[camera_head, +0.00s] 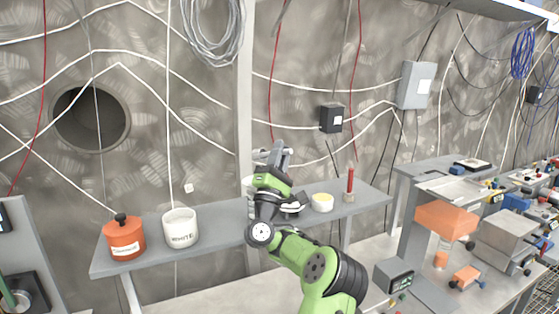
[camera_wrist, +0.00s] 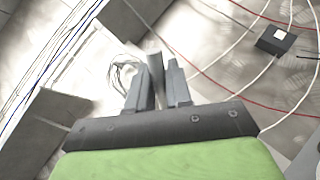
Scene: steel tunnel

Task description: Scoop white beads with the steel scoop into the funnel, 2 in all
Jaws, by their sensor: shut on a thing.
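The white jar (camera_head: 180,228), labelled WHITE, stands open on the grey shelf, left of my arm. Its contents are too small to make out. My gripper (camera_head: 278,152) is raised above the shelf, to the right of the white jar and apart from it. In the wrist view my gripper (camera_wrist: 158,82) is shut on a narrow grey metal piece (camera_wrist: 154,68), which looks like the handle of the steel scoop. The scoop's bowl is not clearly visible. I cannot make out the funnel; my arm covers part of the shelf.
An orange lidded jar (camera_head: 124,238) stands left of the white jar. A cluttered workbench with an orange block (camera_head: 446,218) lies at right.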

